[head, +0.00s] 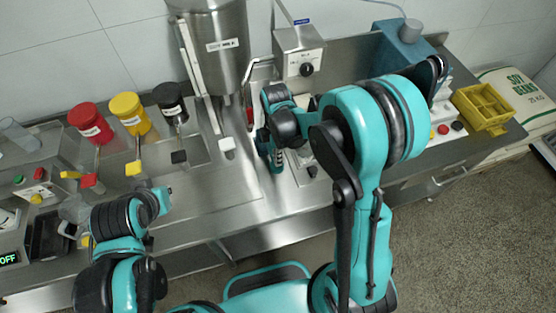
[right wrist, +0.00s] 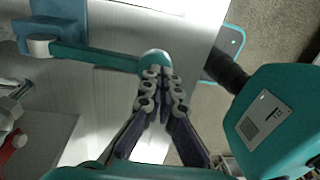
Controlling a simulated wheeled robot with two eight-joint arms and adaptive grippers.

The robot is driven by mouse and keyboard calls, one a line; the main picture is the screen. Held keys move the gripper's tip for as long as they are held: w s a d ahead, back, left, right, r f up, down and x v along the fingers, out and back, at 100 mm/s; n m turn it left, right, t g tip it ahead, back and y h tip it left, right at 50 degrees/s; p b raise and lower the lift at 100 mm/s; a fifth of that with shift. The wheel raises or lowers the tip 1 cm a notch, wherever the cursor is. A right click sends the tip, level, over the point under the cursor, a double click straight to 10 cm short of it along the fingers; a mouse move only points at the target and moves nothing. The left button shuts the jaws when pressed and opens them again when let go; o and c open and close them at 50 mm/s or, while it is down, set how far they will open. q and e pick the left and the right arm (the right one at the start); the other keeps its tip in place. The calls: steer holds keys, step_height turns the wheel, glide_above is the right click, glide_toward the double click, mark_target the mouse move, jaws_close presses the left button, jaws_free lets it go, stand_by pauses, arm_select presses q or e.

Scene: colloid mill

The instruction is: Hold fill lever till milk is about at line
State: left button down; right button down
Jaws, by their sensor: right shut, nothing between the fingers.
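My right gripper (head: 277,166) points down over the steel counter, mostly hidden by its own wrist in the head view. In the right wrist view its fingers (right wrist: 159,72) are shut, with nothing between them. Their tips are at the rounded end of a teal lever (right wrist: 95,57); I cannot tell whether they touch it. The lever runs from a grey pivot beside a blue block (right wrist: 62,12). I cannot make out the milk or the line in either view. My left arm reaches over the counter's left part; its fingers are not clear.
A steel hopper (head: 222,50) stands at the back. Red (head: 88,122), yellow (head: 130,113) and black (head: 170,102) pots stand left of it. A blue machine (head: 400,48) and yellow tray (head: 484,106) are to the right. Bare counter (head: 222,185) shows between my arms.

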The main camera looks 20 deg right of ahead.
mark_target(280, 172)
steer(key=shift+f, duration=0.25)
steer(key=shift+s+f, duration=0.1)
steer(key=shift+f, duration=0.15)
steer(key=f+t+b, duration=0.2)
steer(key=f+b, duration=0.1)
steer(key=s+f+t+b, duration=0.1)
steer(key=f+t+b, duration=0.1)
steer(key=f+b, duration=0.1)
steer(key=shift+s+f+b, duration=0.15)
steer(key=shift+s+b, duration=0.05)
steer(key=shift+b, duration=0.35)
steer(key=shift+w+f+b, duration=0.1)
steer(key=shift+f+b, duration=0.35)
steer(key=shift+b, duration=0.05)
steer(key=shift+s, duration=0.2)
stand_by(4.2)
